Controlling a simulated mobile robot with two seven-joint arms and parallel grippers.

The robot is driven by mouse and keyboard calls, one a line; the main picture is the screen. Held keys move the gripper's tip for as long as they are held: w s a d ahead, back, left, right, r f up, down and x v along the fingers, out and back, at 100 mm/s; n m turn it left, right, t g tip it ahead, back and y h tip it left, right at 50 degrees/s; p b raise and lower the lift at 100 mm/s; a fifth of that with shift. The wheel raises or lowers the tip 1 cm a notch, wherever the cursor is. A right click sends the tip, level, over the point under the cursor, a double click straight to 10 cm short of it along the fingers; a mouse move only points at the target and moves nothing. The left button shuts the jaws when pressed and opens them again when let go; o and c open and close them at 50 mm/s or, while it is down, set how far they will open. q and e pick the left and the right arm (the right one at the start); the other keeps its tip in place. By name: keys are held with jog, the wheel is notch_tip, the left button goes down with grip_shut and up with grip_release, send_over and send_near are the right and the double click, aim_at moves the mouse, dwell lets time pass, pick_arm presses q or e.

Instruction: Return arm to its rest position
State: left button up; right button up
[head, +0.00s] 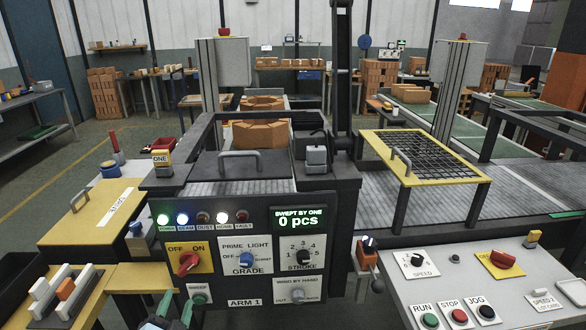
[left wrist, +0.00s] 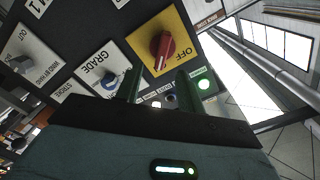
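My left gripper (head: 177,303) shows at the bottom of the head view, in front of the lower left of the dark ARM 1 control panel (head: 262,303). Its two green fingers are apart with nothing visible between them. In the left wrist view the gap between the fingers (left wrist: 158,88) faces the panel, near the red OFF/ON switch (left wrist: 164,48) on its yellow plate. Contact with the panel cannot be told. My right gripper is not in view.
The panel's display (head: 299,219) reads "SWEPT BY ONE 0 pcs". A GRADE knob (head: 246,259) and a STROKE knob (head: 303,257) are right of the switch. A grey console (head: 470,290) stands at right, a yellow-topped box (head: 92,214) at left. Bricks (head: 258,133) lie behind the panel.

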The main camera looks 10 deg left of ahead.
pick_arm(q)
jog(key=s+d+f+n+g+h, duration=0.1)
jog(key=s+d+f+g+h, duration=0.1)
jog(key=s+f, duration=0.4)
jog(key=s+d+f+n+g+h, duration=0.2)
jog(key=s+d+f, duration=0.4)
jog(key=s, duration=0.7)
jog(key=s+d+f+n+g+h, duration=0.1)
jog(key=s+d+f+g, duration=0.3)
jog(key=s+f, duration=0.4)
jog(key=shift+s+f+g+h+p, duration=0.3)
jog(key=shift+s+h, duration=0.2)
jog(key=shift+s, duration=0.4)
jog(key=shift+d, duration=0.1)
